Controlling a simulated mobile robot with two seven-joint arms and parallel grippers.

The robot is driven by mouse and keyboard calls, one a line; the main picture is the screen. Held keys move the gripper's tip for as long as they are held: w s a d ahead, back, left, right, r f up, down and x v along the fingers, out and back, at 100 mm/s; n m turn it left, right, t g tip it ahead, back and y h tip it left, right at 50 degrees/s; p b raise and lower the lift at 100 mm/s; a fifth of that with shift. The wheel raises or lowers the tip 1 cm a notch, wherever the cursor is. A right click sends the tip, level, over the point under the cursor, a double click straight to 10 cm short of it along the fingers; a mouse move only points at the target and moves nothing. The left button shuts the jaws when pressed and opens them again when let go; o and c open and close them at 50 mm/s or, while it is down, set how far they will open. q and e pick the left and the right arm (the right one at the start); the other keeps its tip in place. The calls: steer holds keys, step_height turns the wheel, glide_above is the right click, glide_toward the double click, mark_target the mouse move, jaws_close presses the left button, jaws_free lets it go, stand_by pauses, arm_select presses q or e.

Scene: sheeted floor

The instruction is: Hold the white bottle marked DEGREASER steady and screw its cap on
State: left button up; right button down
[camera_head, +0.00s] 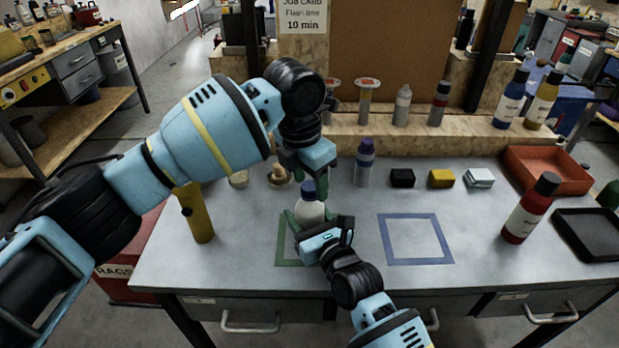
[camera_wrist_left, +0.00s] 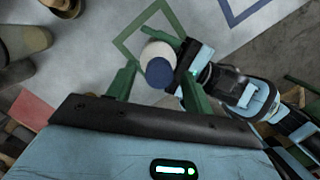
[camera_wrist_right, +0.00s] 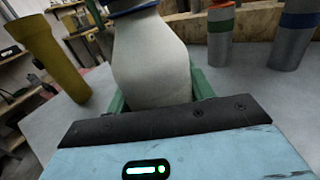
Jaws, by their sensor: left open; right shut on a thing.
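The white bottle (camera_head: 311,210) stands upright at the green square outline on the bench. Its blue cap (camera_head: 308,188) sits on top; whether it is tight cannot be seen. No label can be read. My right gripper (camera_head: 308,222) is shut around the bottle's body from the front. In the right wrist view the bottle (camera_wrist_right: 150,62) fills the space between the green fingers. My left gripper (camera_head: 308,176) is above the bottle, pointing down and open. In the left wrist view the cap (camera_wrist_left: 159,73) shows between its fingers, with a visible gap on the left side.
A yellow cylinder (camera_head: 198,214) stands to the left and a purple-capped bottle (camera_head: 364,164) behind. A red bottle (camera_head: 530,208), a red-orange tray (camera_head: 548,172) and a black tray (camera_head: 592,238) are at the right. The blue square outline (camera_head: 416,262) is clear.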

arm_select(q)
steer(key=shift+r, duration=2.2)
steer(key=shift+c, duration=0.4)
